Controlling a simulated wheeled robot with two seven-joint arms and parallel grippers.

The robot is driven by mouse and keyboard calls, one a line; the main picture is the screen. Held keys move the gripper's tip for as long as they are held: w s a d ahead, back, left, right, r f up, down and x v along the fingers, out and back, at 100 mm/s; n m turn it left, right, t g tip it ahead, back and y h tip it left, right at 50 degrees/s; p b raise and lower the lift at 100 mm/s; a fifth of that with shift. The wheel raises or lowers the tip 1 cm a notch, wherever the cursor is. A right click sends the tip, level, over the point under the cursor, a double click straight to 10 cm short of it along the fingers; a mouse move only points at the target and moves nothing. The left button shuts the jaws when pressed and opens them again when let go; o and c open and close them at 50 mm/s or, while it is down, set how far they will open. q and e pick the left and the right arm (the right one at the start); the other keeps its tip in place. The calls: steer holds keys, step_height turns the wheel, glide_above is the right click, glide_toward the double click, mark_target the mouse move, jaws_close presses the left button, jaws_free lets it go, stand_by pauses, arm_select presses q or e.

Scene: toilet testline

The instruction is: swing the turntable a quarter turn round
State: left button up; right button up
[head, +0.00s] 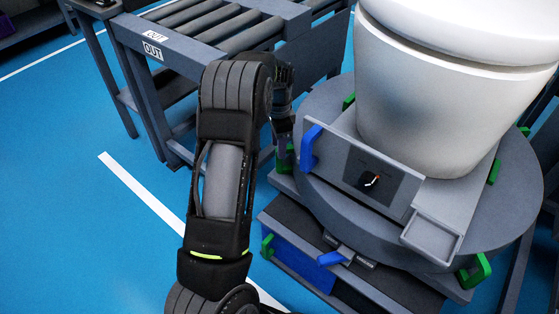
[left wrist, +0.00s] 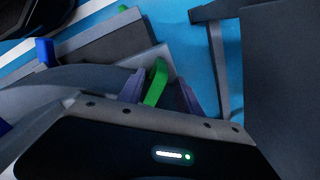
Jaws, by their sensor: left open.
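The round grey turntable (head: 480,215) carries a white toilet (head: 425,105) and has several green handles on its rim. My left gripper (head: 284,138) is by the green handle (head: 284,160) on the turntable's left side. In the left wrist view that green handle (left wrist: 156,82) stands between the two open fingers of my left gripper (left wrist: 162,92); I cannot tell whether either finger touches it. A blue handle (head: 310,147) is on the grey panel in front of the toilet. My right gripper is in neither view.
A roller conveyor (head: 215,25) marked OUT stands at the back left. The panel has a black knob (head: 371,181), with a small empty tray (head: 433,236) beside it. A blue lever (head: 332,258) sits below the turntable. The blue floor (head: 60,150) at left is clear.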

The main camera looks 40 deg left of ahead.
mark_target(279, 161)
arm_select(q)
step_height(279, 161, down, 8)
steer(key=shift+r+b, duration=0.2)
steer(key=shift+b, duration=0.85)
steer(key=shift+c, duration=0.2)
jaws_close()
steer(key=shift+a+r, duration=0.1)
stand_by(0.4)
